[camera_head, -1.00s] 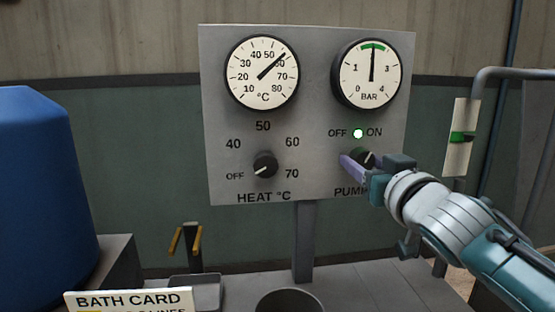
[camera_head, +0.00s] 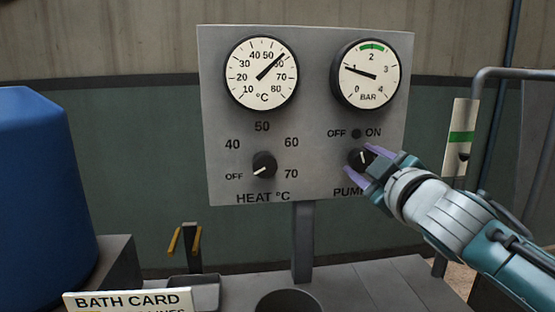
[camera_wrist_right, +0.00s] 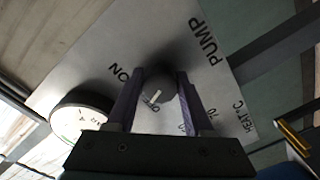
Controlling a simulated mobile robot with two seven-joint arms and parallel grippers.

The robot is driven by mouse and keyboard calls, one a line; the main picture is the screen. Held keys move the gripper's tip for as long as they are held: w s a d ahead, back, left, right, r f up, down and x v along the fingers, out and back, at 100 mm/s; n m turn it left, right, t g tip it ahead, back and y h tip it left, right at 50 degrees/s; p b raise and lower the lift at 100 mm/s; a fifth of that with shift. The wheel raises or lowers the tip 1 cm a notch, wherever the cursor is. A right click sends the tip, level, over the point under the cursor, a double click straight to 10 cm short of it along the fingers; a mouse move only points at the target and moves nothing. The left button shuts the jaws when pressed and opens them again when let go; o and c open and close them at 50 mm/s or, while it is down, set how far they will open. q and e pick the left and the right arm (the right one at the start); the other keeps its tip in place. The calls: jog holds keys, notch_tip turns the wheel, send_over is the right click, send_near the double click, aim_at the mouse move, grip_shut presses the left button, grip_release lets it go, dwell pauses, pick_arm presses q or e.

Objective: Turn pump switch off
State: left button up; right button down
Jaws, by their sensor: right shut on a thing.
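The pump switch (camera_head: 358,156) is a dark round knob with a white mark, low on the right of the grey panel (camera_head: 310,120). My right gripper (camera_head: 360,161) is shut on it, with one purple finger on each side. In the right wrist view the knob (camera_wrist_right: 158,88) sits between the fingers, and its white mark points towards the word OFF. The small lamp (camera_head: 356,133) between OFF and ON is dark. The BAR gauge (camera_head: 367,74) needle points left, near 1. My left gripper is not in view.
The heat knob (camera_head: 264,165) and the °C gauge (camera_head: 261,73) are on the panel's left half. A blue tank (camera_head: 42,190) stands at the far left. A bath card (camera_head: 130,300) and a grey cup (camera_head: 289,301) are in front. A pipe (camera_head: 515,73) runs at the right.

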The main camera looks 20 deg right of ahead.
jog(key=shift+n, duration=0.8)
jog(key=shift+c, duration=1.4)
grip_release()
jog(key=v, duration=1)
jog(key=shift+r, duration=0.15)
